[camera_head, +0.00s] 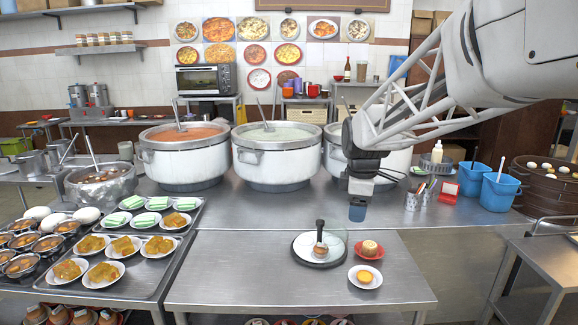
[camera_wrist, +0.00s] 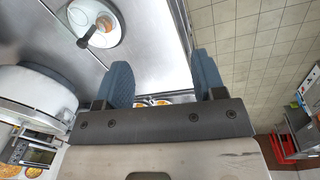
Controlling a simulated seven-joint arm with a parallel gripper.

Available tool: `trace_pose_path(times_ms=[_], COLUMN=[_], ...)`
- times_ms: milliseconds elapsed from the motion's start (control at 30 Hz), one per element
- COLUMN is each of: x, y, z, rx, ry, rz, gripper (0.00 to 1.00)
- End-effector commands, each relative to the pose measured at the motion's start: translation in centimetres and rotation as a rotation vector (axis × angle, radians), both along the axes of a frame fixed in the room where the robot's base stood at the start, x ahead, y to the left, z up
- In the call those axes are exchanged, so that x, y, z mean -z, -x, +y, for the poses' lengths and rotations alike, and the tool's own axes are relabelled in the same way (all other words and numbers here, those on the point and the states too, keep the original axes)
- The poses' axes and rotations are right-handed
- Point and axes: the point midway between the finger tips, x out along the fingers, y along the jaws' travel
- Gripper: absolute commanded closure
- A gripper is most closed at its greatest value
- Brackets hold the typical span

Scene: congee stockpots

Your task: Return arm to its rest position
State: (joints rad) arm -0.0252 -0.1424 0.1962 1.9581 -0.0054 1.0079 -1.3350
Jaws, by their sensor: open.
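My gripper (camera_head: 357,212) hangs in front of the rightmost stockpot, above the steel counter, with its blue fingers pointing down. In the wrist view my gripper (camera_wrist: 165,80) shows two blue fingers spread apart with nothing between them. It touches nothing that I can see. My arm reaches in from the upper right of the head view and hides part of the rightmost stockpot (camera_head: 336,150).
A stockpot of red-orange food (camera_head: 184,170) and one of pale congee (camera_head: 276,168) stand left. Blue bins (camera_head: 500,190) and a steamer (camera_head: 545,190) stand right.

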Motion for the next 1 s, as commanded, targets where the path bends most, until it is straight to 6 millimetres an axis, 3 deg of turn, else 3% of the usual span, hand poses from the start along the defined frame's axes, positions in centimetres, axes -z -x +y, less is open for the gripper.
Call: trace_pose_path(times_ms=[100,467,1000], x=[-0.4,-0.3,3.1], y=[3.5,13.4,27.7], z=[-0.3,-1.0,-1.7], rx=[0.128,0.525,1.115], ry=[-0.016,-0.074,-0.182], rz=[-0.013,-0.045,-0.087], gripper=[0.37,0.37,0.37])
